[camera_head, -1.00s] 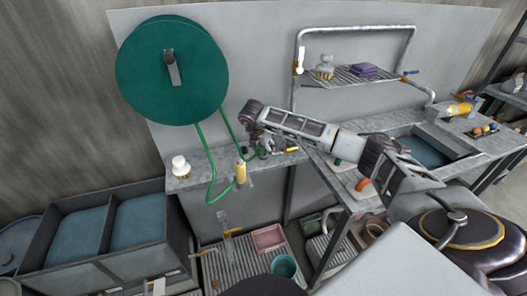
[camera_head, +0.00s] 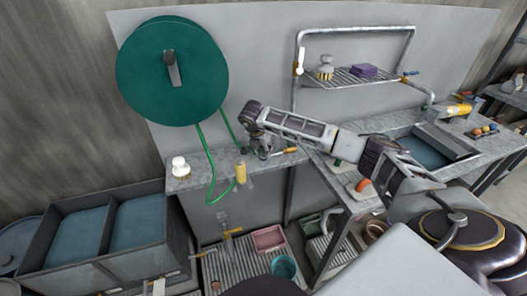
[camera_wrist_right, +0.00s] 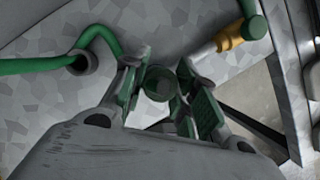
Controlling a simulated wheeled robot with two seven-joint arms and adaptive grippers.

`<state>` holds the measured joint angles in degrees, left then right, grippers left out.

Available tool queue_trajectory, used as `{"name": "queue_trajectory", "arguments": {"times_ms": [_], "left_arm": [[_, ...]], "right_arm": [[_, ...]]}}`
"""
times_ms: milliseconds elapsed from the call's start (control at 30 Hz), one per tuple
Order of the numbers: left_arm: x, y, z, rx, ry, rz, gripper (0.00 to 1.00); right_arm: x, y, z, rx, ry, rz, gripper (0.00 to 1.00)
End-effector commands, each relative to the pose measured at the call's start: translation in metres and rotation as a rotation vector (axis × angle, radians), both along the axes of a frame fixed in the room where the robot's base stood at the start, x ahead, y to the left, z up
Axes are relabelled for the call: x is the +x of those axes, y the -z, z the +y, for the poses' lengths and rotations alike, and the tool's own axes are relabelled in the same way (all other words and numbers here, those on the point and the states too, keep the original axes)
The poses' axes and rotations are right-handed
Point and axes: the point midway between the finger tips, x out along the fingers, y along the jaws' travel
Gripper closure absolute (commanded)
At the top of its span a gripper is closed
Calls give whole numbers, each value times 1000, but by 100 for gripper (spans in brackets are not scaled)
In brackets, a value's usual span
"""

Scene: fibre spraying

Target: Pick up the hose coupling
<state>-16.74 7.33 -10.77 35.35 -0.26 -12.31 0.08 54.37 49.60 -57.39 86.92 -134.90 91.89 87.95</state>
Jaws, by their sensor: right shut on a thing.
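My right gripper (camera_head: 263,152) is low over the grey ledge beneath the green hose reel (camera_head: 172,72). In the right wrist view its two fingers (camera_wrist_right: 162,92) are shut on a small dark green round piece, which looks like the hose coupling (camera_wrist_right: 160,83). In the head view the gripper hides this piece. The green hose (camera_head: 210,160) hangs from the reel in a loop past the ledge's front edge. In the right wrist view a hose end runs into a dark ring (camera_wrist_right: 82,62) left of the fingers. My left gripper is not in view.
A yellow fitting (camera_head: 241,172) is at the ledge's front edge. A white-topped bottle (camera_head: 180,167) stands on the ledge's left end. An orange-handled tool (camera_head: 290,150) lies right of the gripper. A sink (camera_head: 425,150) is at right, with a wire rack (camera_head: 345,77) above.

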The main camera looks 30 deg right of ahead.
Motion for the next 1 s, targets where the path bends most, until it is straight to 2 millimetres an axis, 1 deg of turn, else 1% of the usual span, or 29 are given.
{"name": "queue_trajectory", "arguments": {"times_ms": [167, 267, 367, 533, 700, 800, 1000], "left_arm": [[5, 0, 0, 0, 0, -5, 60], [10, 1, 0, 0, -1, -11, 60], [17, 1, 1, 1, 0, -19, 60], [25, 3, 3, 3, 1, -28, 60], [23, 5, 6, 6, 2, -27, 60], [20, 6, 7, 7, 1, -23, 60], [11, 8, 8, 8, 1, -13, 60]], "right_arm": [[0, -5, 0, 0, 0, -1, 96], [1, -12, 0, 0, -1, -2, 96], [1, -23, 0, 0, 0, -2, 96], [1, -47, 0, 0, 1, -4, 96], [1, -73, 0, 1, 0, -3, 96], [1, -85, 0, 1, 0, -3, 96], [0, -98, 0, 0, 1, -2, 96]]}}
